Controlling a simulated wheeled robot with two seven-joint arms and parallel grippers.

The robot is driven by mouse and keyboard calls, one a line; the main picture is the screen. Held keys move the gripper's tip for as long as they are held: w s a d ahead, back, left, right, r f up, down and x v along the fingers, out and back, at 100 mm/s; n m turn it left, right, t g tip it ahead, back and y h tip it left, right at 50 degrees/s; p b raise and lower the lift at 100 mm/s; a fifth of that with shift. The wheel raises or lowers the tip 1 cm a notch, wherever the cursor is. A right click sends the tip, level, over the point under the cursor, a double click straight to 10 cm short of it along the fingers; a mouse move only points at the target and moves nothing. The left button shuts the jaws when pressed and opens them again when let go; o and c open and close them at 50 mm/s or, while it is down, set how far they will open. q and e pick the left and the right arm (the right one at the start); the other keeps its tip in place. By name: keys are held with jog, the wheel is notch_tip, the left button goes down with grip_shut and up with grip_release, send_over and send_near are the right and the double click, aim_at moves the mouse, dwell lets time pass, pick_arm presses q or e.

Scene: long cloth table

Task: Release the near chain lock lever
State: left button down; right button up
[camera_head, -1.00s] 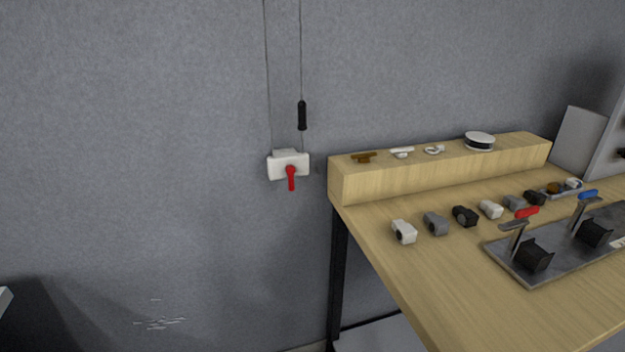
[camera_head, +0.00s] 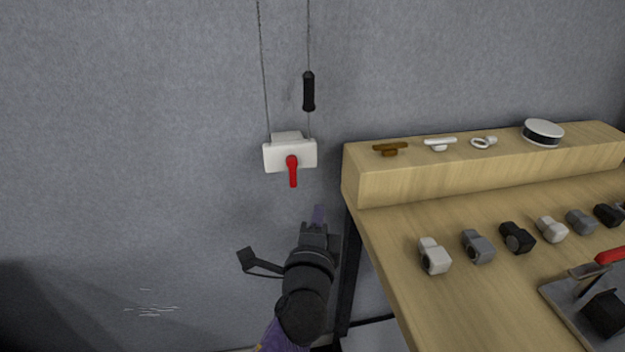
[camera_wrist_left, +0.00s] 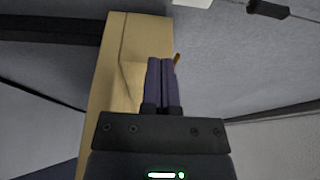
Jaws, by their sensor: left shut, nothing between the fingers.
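The chain lock is a white box (camera_head: 275,157) on the grey wall, with a red lever (camera_head: 293,173) pointing down from its front. Two thin chains (camera_head: 309,35) run up from it, and a black handle (camera_head: 308,92) is on the right one. My left gripper (camera_head: 318,214) is below and slightly right of the lever, apart from it. In the left wrist view its two fingers (camera_wrist_left: 162,64) are together and empty. A white edge at the top there looks like the box (camera_wrist_left: 192,3), near the black handle (camera_wrist_left: 268,9); the lever does not show. My right gripper is out of view.
A wooden table (camera_head: 400,275) with a raised back ledge (camera_head: 450,180) stands close on the right. Several small knobs and handles and a round white puck (camera_head: 542,132) sit on it. A red-handled clamp (camera_head: 608,256) is at the right edge. The wall left of the lock is clear.

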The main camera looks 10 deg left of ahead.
aim_at(293, 173)
pick_arm(q)
jog(key=shift+s, duration=0.1)
jog(key=w+a+b, duration=0.2)
jog(key=w+a, duration=0.2)
jog(key=w, duration=0.4)
jog(key=shift+w+a+b, duration=0.2)
jog(key=shift+b, duration=0.2)
